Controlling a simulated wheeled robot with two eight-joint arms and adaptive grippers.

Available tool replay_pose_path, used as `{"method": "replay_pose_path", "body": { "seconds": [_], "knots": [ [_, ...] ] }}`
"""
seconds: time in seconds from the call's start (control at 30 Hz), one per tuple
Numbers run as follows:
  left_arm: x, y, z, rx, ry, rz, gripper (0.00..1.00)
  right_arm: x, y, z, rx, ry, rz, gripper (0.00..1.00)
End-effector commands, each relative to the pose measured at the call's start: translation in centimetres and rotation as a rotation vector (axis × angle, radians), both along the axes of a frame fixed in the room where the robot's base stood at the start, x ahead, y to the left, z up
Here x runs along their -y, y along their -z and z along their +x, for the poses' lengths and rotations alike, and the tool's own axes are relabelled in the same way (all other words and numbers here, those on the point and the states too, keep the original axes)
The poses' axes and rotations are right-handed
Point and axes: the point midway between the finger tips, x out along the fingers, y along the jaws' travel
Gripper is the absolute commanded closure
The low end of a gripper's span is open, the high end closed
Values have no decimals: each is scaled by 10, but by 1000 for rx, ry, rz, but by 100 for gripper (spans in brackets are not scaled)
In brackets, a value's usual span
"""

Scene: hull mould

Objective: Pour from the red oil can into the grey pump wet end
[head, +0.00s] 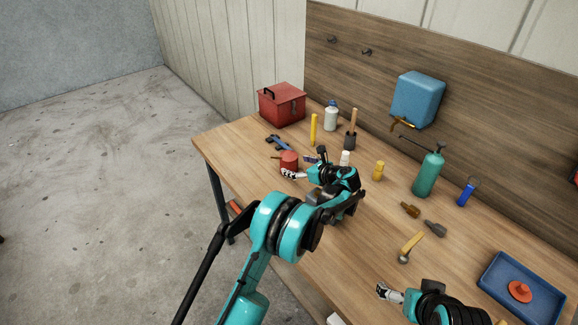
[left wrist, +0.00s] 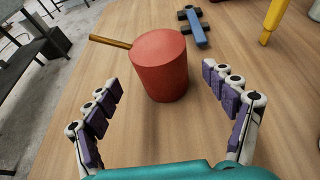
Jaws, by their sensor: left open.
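The red oil can (head: 289,159) stands upright on the wooden bench, left of my left gripper (head: 301,167). In the left wrist view the can (left wrist: 160,68) shows its flat top and a thin brass spout pointing left. My left gripper (left wrist: 168,103) is open, its fingers spread on either side in front of the can, not closed on it. My right gripper (head: 386,292) is at the bench's front edge, and its jaw state is unclear. A small dark grey piece (head: 435,229) lies at the right. I cannot tell whether it is the pump wet end; my left arm hides part of the bench.
A red toolbox (head: 283,105), white bottle (head: 331,118), yellow stick (head: 313,128) and blue tool (head: 278,142) are near the can. A green sprayer (head: 428,174), small hammer (head: 410,246) and blue tray (head: 494,287) are at the right.

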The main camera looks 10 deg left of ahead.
Motion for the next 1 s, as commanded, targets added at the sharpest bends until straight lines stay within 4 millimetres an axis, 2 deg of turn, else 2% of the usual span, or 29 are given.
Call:
{"method": "replay_pose_path", "body": {
  "seconds": [0.4,0.6,0.63,0.8,0.87,1.0],
  "knots": [
    [-38,20,29,1,-1,-3,16,0,24,0,0,0,0,0],
    [-39,19,30,1,0,-3,16,0,23,0,0,0,0,0],
    [-39,19,30,1,0,-3,19,0,23,0,0,0,0,0],
    [-39,19,30,1,0,-3,64,0,23,0,0,0,0,0],
    [-39,19,30,1,0,-3,77,0,23,0,0,0,0,0],
    [-39,19,30,1,-1,-3,77,0,23,0,0,0,0,0]
  ]
}}
